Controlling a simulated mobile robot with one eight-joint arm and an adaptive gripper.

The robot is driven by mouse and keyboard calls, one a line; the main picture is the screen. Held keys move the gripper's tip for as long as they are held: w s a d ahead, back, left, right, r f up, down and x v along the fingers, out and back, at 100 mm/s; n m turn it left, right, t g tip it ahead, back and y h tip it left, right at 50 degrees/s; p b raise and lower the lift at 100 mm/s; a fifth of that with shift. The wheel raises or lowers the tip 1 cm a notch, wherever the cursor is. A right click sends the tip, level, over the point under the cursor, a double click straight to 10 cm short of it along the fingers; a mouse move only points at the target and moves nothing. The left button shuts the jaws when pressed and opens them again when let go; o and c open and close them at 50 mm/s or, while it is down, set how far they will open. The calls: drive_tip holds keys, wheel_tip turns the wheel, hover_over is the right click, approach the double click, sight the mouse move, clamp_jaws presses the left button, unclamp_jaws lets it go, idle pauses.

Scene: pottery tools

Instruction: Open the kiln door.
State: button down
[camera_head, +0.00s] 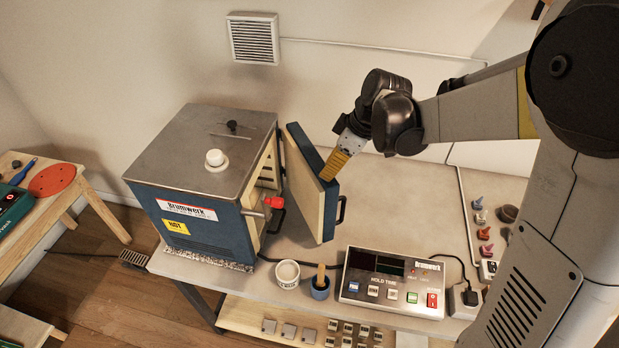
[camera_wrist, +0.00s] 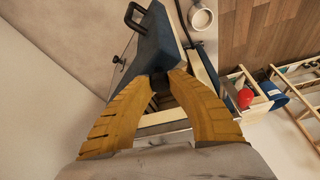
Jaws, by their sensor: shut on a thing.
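The kiln (camera_head: 195,155) is a grey-topped blue box on the left part of the table. Its door (camera_head: 308,190) stands swung well open on the kiln's right side, its cream lining facing the kiln. A dark handle (camera_head: 341,210) is on the door's outer face and also shows in the wrist view (camera_wrist: 134,14). My gripper (camera_head: 327,177) reaches down from the right and is shut on the door's upper edge. In the wrist view, the yellow fingers (camera_wrist: 160,76) meet at the blue door (camera_wrist: 156,40). The fingers hide part of that edge.
A red-knobbed latch (camera_head: 274,202) sticks out by the kiln opening. A white cup (camera_head: 287,275), a blue cup (camera_head: 320,289) and a control box (camera_head: 392,282) stand in front of the door. The table right of the door is mostly clear.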

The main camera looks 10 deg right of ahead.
drive_tip(key=w+d+n+g, duration=0.3)
drive_tip(key=w+d+n, duration=0.5)
drive_tip(key=w+d, duration=0.6)
drive_tip(key=shift+w+d+n+b, duration=0.15)
drive_tip(key=shift+w+n+b, duration=0.05)
drive_tip(key=shift+n+b, duration=0.25)
drive_tip(key=c, duration=1.4)
unclamp_jaws()
drive_tip(key=shift+w, duration=0.1)
drive_tip(key=shift+c, duration=0.2)
drive_tip(key=v, duration=1.2)
